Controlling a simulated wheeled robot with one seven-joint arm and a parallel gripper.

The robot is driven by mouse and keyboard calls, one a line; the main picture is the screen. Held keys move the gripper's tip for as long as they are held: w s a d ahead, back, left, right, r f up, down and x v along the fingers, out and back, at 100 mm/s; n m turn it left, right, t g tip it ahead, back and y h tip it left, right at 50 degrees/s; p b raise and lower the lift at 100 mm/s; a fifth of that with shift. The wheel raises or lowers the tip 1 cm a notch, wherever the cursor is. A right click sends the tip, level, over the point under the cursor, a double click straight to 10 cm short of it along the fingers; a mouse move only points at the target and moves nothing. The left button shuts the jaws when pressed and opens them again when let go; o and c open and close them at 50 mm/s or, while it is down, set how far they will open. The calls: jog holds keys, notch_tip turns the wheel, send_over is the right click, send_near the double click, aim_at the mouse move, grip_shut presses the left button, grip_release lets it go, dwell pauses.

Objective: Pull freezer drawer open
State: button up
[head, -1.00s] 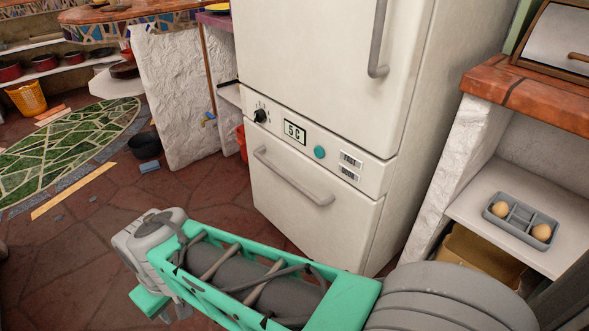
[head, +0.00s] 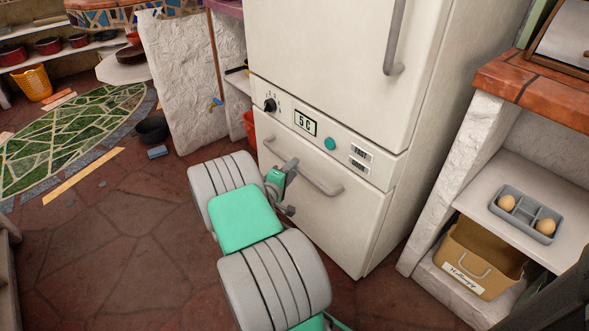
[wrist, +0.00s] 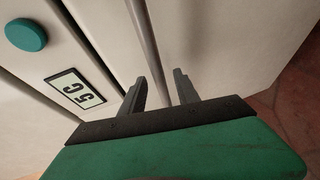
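The freezer drawer (head: 335,225) is the lower white front of the fridge, and it sits shut in the head view. Its grey bar handle (head: 318,181) slants across the drawer's upper part. My gripper (head: 290,183) is at the left half of this handle, partly hidden by my arm. In the wrist view, my gripper (wrist: 159,77) has its two fingers apart, with the handle (wrist: 148,35) running between them. The fingers look open around the bar; I cannot tell whether either touches it. The drawer front (wrist: 215,45) fills the right of the wrist view.
The upper fridge door (head: 330,60) is closed above a panel with a 5 C display (head: 305,123) and a teal button (head: 330,143). A counter (head: 530,85) with an egg tray (head: 541,212) and brown bin (head: 485,268) stands right. The floor at left is largely clear.

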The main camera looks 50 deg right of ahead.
jog(key=shift+x, duration=1.25)
grip_shut()
dwell(0.4)
